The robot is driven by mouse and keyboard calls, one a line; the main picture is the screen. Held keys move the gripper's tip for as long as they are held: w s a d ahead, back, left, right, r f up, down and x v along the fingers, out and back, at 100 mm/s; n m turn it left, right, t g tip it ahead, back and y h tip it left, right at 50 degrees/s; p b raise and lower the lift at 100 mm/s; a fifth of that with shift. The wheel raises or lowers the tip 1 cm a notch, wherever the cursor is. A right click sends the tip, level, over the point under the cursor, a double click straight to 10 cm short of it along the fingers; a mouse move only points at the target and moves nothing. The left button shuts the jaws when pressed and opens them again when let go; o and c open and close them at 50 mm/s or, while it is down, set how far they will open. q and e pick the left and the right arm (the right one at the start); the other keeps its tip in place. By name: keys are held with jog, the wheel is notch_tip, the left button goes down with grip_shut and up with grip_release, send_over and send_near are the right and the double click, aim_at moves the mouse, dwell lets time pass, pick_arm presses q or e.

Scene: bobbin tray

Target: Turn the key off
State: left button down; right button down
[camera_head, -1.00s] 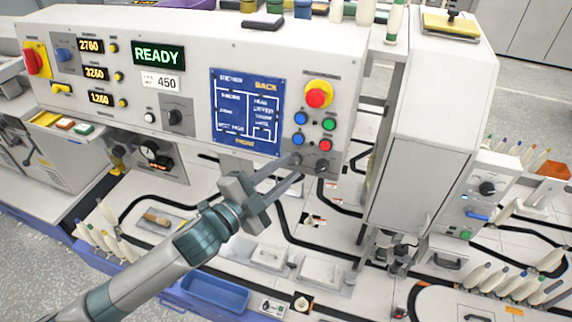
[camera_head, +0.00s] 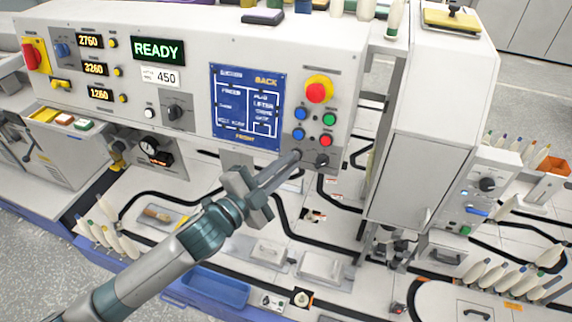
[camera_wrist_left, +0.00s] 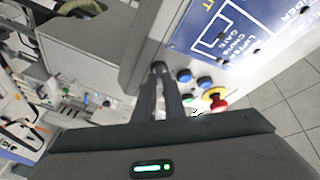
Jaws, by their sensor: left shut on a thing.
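My left gripper (camera_head: 297,156) reaches the lower right of the white control panel (camera_head: 200,60). Its two fingers lie close together, and the tips are shut on the small key at the panel's lower edge. The fingertips hide most of the key, so its angle cannot be told. In the left wrist view the gripper's fingers (camera_wrist_left: 160,70) also meet at the panel face beside the buttons. A black knob (camera_head: 322,160) sits just right of the fingertips. My right gripper is not in view.
Blue, green and red buttons (camera_head: 326,140) and a red emergency stop (camera_head: 316,93) sit just above the gripper. A blue screen (camera_head: 246,105) is to their left. A READY display (camera_head: 158,50) is lit. Below lie lidded white boxes (camera_head: 320,265) and a blue tray (camera_head: 215,288).

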pick_arm(q)
jog(key=shift+f, duration=0.15)
jog(key=shift+s+d+f+n+t+y+b, duration=0.15)
jog(key=shift+n+t+y+b, duration=0.55)
jog(key=shift+n, duration=1.85)
jog(key=shift+d+r+n+t+y+b, duration=0.15)
jog(key=shift+n+t+y, duration=0.95)
jog(key=shift+n, duration=1.5)
jog(key=shift+s+d+f+n+t+y+b, duration=0.15)
jog(key=shift+n+t+y+b, duration=0.5)
jog(key=shift+n, duration=1.9)
jog(key=shift+t, duration=0.25)
jog(key=c, duration=1.8)
grip_release()
jog(key=shift+c, duration=0.2)
